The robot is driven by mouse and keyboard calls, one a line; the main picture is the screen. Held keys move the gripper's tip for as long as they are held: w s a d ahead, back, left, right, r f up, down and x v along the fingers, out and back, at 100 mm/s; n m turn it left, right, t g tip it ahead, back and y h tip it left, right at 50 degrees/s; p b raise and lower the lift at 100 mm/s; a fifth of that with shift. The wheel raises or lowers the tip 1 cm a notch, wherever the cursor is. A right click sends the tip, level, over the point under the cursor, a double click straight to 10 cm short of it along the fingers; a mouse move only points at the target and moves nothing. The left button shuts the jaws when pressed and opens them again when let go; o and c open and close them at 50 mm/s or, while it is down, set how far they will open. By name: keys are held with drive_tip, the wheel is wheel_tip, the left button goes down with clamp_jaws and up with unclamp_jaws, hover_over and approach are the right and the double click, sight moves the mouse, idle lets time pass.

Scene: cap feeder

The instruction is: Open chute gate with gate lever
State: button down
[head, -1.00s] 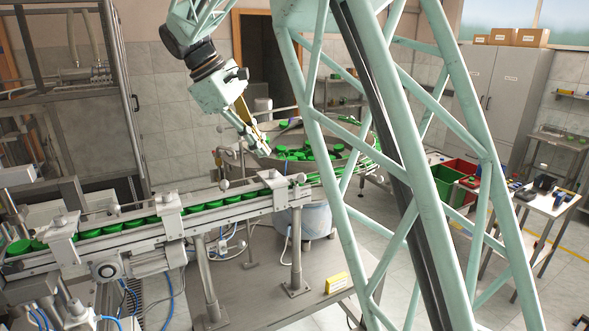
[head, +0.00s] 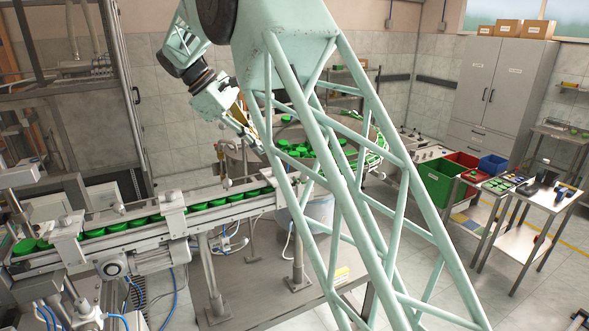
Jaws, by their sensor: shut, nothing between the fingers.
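The chute (head: 150,233) runs from lower left toward the centre, with a row of green caps (head: 159,217) along it. Its upper end lies near the bowl feeder (head: 286,123), which holds several loose green caps. A thin upright rod (head: 222,165) with a small knob stands by the chute's upper end; I cannot tell whether it is the gate lever. The gate itself cannot be made out. My gripper (head: 252,140) is shut and empty, pointing down and right beside the bowl, above the chute's upper end.
My lattice arm link crosses the middle of the view and hides part of the bowl. Green (head: 439,184) and red (head: 466,174) bins and a side table (head: 537,198) stand at the right. A grey cabinet (head: 497,90) stands behind.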

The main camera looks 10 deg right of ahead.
drive_tip(key=shift+d+f, duration=0.15)
idle(0.4)
drive_tip(key=x, duration=0.9)
drive_tip(key=shift+p, duration=0.4)
drive_tip(key=shift+s+d+f+p, duration=0.1)
drive_tip(key=shift+s+d+f, duration=0.1)
drive_tip(key=shift+d, duration=0.5)
drive_tip(key=shift+s+d+f+p, duration=0.15)
drive_tip(key=shift+s+d+f, duration=0.1)
drive_tip(key=shift+d, duration=0.4)
drive_tip(key=shift+s+d+f+p, duration=0.1)
drive_tip(key=shift+d+f, duration=0.1)
drive_tip(key=shift+d, duration=0.5)
drive_tip(key=shift+s+a+f+b, duration=0.1)
drive_tip(key=shift+b, duration=0.35)
